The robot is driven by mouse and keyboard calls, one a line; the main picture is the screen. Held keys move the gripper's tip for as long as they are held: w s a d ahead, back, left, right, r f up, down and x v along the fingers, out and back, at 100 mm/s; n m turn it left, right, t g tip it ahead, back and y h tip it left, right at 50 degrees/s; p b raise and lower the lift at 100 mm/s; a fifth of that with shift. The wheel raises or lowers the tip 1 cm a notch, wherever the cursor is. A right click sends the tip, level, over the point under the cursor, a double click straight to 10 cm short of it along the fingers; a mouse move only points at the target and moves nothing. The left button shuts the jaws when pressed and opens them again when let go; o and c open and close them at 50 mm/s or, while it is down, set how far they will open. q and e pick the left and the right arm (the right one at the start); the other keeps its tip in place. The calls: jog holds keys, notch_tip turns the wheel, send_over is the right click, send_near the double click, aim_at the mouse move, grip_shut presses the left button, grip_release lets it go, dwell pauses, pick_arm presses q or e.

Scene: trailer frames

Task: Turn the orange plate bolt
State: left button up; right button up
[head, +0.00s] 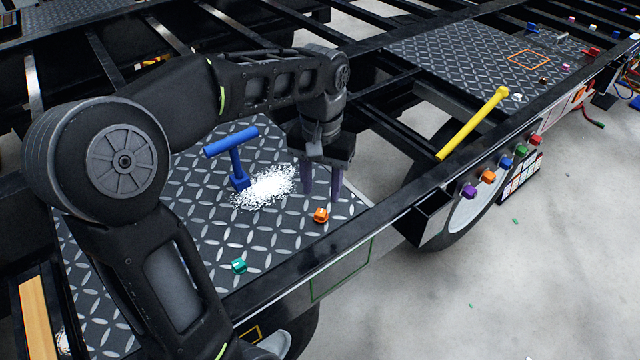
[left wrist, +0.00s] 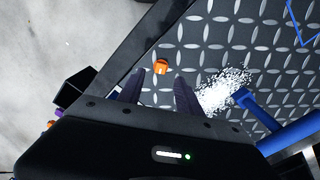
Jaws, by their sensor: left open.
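The orange plate bolt (head: 320,215) stands on the dark diamond-patterned plate (head: 200,255), near its front right edge. It also shows in the left wrist view (left wrist: 160,67), just beyond my fingertips and roughly in line with the gap between them. My left gripper (head: 322,192) points down, open and empty, above and slightly behind the bolt. In the left wrist view the two purple-grey fingers (left wrist: 160,80) are apart with nothing between them. I cannot tell the exact height of the fingertips over the plate. My right gripper is not in view.
A blue T-handled tool (head: 237,165) stands left of my gripper beside white granules (head: 267,187). A green bolt (head: 239,266) sits nearer on the plate. A black frame rail (head: 290,275) borders the plate. A yellow bar (head: 472,123) and several coloured rail knobs (head: 487,176) are to the right.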

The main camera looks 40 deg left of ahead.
aim_at(321, 213)
pick_arm(q)
jog(key=shift+w+a, duration=0.3)
jog(key=shift+s+d+r, duration=0.1)
jog(key=shift+s+d, duration=0.05)
jog(key=shift+s, duration=0.05)
jog(key=shift+w+f, duration=0.1)
jog(key=shift+f, duration=3.85)
grip_shut()
